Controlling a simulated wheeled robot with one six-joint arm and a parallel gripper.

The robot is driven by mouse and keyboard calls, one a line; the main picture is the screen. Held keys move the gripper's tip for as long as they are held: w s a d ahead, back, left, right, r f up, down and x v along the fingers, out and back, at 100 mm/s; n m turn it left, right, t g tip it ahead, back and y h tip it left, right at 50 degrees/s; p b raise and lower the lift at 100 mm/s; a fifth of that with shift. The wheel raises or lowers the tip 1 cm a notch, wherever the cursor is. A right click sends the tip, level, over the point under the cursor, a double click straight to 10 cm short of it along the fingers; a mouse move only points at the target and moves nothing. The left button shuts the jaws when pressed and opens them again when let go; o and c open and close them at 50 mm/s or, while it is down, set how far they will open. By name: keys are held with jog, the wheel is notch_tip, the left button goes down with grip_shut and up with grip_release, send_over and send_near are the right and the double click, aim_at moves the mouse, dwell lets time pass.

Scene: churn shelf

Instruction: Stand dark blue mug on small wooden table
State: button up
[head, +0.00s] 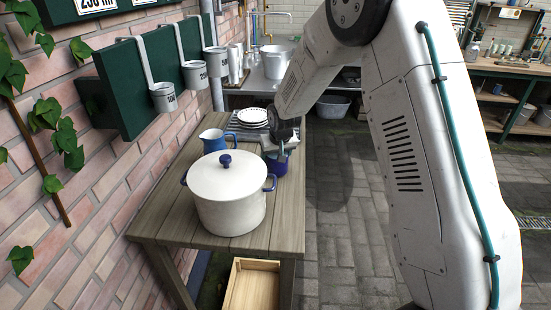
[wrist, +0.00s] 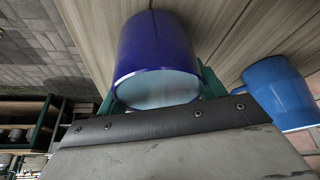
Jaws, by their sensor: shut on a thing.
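The dark blue mug (wrist: 158,48) has a pale inside and fills the upper middle of the wrist view. In the head view the mug (head: 276,167) is partly hidden behind the white pot and under my gripper. My gripper (head: 281,148) is shut on the mug, with green fingers (wrist: 160,92) on both sides of it. The small wooden table (head: 165,213) stands against the brick wall, and the mug is at its right edge. I cannot tell whether the mug's base touches the tabletop.
A large white lidded pot (head: 230,200) stands on the table just in front of the mug. A lighter blue jug (head: 216,140) stands to the left, also in the wrist view (wrist: 278,92). White plates (head: 252,117) sit behind. An open wooden drawer (head: 252,285) is below.

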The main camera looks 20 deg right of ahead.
jog(key=shift+f, duration=0.3)
jog(key=shift+f, duration=0.2)
jog(key=o, duration=1.4)
jog(key=shift+s+r, duration=0.1)
jog(key=shift+r, duration=0.45)
jog(key=v, duration=1.1)
jog(key=shift+s+r, duration=0.15)
jog(key=shift+s, duration=0.05)
